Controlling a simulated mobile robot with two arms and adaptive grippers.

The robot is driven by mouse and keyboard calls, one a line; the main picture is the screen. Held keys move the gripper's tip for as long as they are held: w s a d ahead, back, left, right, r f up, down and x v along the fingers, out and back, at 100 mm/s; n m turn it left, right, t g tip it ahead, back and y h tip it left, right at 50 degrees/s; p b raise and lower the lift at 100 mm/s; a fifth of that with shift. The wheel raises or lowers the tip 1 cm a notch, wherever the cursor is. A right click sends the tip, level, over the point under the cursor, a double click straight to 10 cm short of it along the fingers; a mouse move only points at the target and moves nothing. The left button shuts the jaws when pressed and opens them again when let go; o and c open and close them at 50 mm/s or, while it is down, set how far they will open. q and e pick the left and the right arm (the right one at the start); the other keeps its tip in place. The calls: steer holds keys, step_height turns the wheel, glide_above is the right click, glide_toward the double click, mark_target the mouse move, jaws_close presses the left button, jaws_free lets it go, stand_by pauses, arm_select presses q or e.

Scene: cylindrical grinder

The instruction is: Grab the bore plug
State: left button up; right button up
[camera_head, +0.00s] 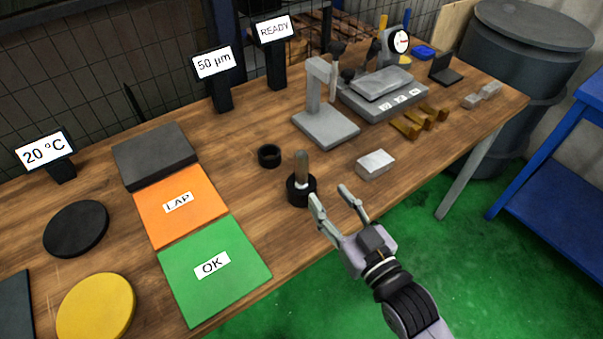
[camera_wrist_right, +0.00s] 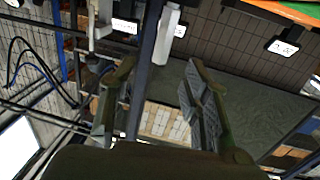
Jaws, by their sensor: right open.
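In the right wrist view the open fingers (camera_wrist_right: 155,85) show, and the plug cannot be made out there. My left gripper is out of view.
A black ring (camera_head: 269,156) lies left of the plug. A metal block (camera_head: 375,164) is to its right. A grey stand (camera_head: 325,128) is behind. The orange LAP mat (camera_head: 195,225) and green OK mat (camera_head: 235,285) lie to the left.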

mark_target(305, 166)
steer(key=x, duration=0.6)
steer(key=shift+r, duration=0.1)
steer(key=x, duration=0.1)
steer(key=p+x, duration=0.1)
steer(key=x, duration=0.2)
steer(key=shift+w+a+r, duration=0.15)
steer(key=shift+a+r, duration=0.15)
steer(key=shift+a, duration=0.1)
steer(key=shift+w+a, duration=0.25)
steer(key=shift+w, duration=0.2)
steer(key=shift+s, duration=0.1)
steer(key=shift+c, duration=0.5)
jaws_close()
